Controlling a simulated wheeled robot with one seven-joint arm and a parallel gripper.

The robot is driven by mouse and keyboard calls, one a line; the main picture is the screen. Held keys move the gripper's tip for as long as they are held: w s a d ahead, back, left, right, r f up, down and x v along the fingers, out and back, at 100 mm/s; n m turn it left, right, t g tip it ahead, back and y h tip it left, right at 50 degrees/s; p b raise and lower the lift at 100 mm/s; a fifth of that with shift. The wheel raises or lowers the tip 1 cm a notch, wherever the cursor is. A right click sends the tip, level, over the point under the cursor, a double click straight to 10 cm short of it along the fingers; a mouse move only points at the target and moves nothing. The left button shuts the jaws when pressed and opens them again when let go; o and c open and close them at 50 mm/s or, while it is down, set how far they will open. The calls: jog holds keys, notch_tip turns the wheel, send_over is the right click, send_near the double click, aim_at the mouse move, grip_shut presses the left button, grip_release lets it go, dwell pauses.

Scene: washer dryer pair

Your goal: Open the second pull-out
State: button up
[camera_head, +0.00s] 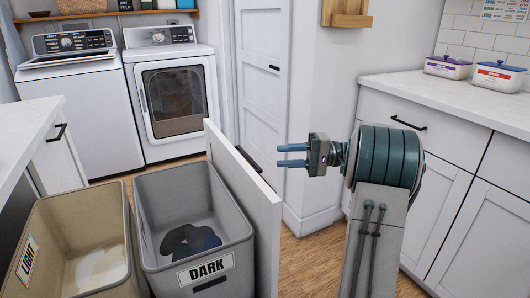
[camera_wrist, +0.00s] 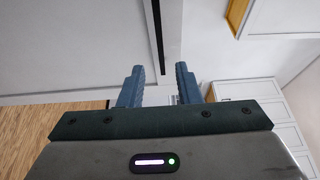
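An open pull-out shows in the head view, with its white front panel (camera_head: 247,210) turned edge-on. It holds a tan bin (camera_head: 125,240) labelled LIGHT and a grey bin (camera_head: 150,225) labelled DARK. A black handle (camera_head: 248,160) shows at the panel's upper right side. My gripper (camera_head: 293,155) is to the right of the panel, its two blue fingers pointing left toward it. The fingers are apart with nothing seen between them. In the wrist view my gripper (camera_wrist: 158,84) is also open, and a dark strip (camera_wrist: 155,40) lies ahead between the fingers; I cannot tell for sure what it is.
A washer (camera_head: 80,110) and a dryer (camera_head: 175,100) stand at the back left. A white door (camera_head: 262,75) and wall are behind my gripper. White cabinets (camera_head: 430,150) under a counter stand at right. Dark cloth (camera_head: 190,241) lies in the grey bin.

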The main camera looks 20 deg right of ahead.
jog(key=v, duration=0.4)
jog(key=shift+p, duration=0.3)
